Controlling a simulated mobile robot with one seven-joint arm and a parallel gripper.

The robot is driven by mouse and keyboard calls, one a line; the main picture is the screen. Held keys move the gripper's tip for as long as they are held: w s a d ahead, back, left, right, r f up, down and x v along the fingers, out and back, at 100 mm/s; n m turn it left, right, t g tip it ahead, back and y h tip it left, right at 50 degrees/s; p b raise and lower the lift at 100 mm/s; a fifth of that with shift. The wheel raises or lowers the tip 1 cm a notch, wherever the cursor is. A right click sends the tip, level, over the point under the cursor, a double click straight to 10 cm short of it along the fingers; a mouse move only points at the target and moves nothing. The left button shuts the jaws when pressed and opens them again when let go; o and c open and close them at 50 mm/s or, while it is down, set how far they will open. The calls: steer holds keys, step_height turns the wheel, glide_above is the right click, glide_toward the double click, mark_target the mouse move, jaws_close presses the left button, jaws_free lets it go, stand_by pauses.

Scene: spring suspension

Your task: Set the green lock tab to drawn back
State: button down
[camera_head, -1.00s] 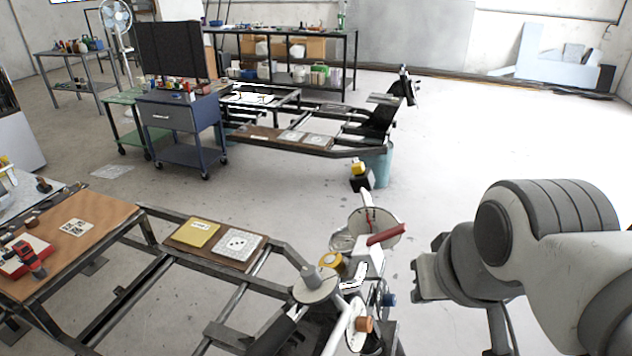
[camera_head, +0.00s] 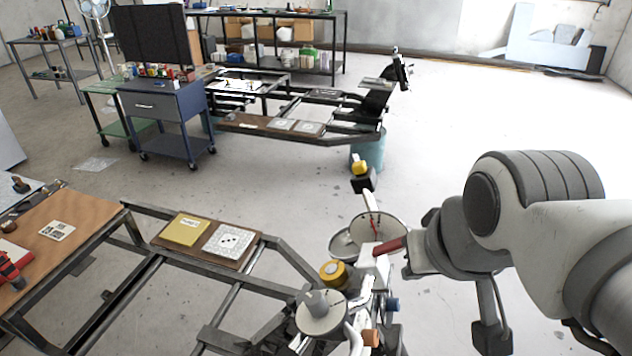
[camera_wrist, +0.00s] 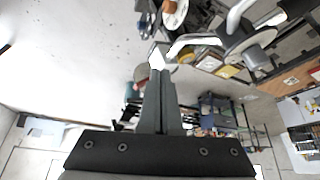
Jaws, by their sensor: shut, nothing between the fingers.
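I cannot make out a green lock tab in either view. The suspension assembly stands at the bottom centre of the head view, with a white block (camera_head: 373,268), a red lever (camera_head: 391,245), a yellow cap (camera_head: 334,273), a blue knob (camera_head: 391,304) and an orange knob (camera_head: 371,338). My gripper (camera_head: 408,271) is just right of the white block, near the red lever; I cannot tell whether it touches. In the wrist view my gripper (camera_wrist: 160,75) has its fingers together, with nothing between them, and the white parts lie beyond the tips.
A round white dial (camera_head: 318,314) and a dish with a red pointer (camera_head: 378,228) crowd the assembly. A dark metal frame (camera_head: 180,255) runs left, carrying a board with a yellow plate (camera_head: 185,229). A blue cart (camera_head: 178,108) stands behind. The floor at right is open.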

steer(key=m+g+y+p, duration=0.2)
steer(key=m+g+p, duration=0.2)
steer(key=g+p, duration=0.55)
glide_above(326, 277)
steer(key=w+d, duration=0.1)
steer(key=d, duration=0.1)
step_height(326, 277, down, 7)
steer(key=shift+w+a+f, duration=0.35)
steer(key=shift+a+f, duration=0.1)
steer(key=shift+f, duration=0.2)
steer(key=p+x, duration=0.1)
steer(key=x, duration=0.9)
steer(key=shift+s+d, duration=0.1)
steer(key=shift+d, duration=0.1)
steer(key=shift+s, duration=0.1)
